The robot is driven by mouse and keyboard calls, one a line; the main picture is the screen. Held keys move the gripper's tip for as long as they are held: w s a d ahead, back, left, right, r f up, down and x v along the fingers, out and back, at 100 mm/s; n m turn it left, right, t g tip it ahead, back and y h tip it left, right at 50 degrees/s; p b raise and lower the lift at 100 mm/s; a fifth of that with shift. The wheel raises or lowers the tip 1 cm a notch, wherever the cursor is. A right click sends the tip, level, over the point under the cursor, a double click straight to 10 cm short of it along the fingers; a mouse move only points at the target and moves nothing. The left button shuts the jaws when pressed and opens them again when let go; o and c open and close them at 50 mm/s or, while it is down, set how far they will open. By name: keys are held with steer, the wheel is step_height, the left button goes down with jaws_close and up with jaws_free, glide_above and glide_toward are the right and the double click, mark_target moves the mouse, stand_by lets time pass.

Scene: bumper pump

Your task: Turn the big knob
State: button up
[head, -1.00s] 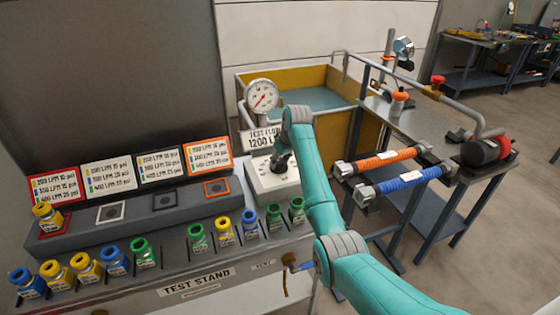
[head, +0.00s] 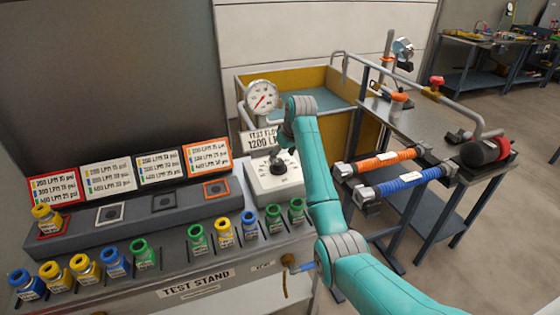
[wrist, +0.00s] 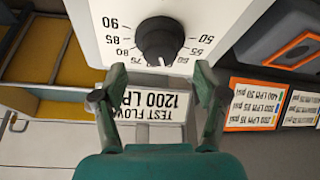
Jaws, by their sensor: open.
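The big knob (wrist: 160,40) is black and round. It sits on a white box with a dial scale (wrist: 112,38), with numbers from 50 to 90 readable. Its pale mark points toward the bottom of the wrist view, between 75 and 65. In the head view the knob (head: 278,166) shows on top of the white box (head: 272,186), left of my arm. My gripper (wrist: 150,88) is open and empty, its two fingers apart. In the wrist view the fingertips lie below the knob, not around it. In the head view the gripper is mostly hidden behind my wrist.
A "TEST FLOW 1200" sign (head: 257,141) and a round gauge (head: 262,97) stand behind the box. Several coloured fittings (head: 226,232) line the test stand on the left. Orange (head: 388,159) and blue (head: 402,182) hoses lie on the right. A yellow-walled tank (head: 258,84) is behind.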

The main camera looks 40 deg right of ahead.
steer(key=v, duration=0.7)
steer(key=shift+s+r, duration=0.2)
steer(key=shift+r, duration=0.1)
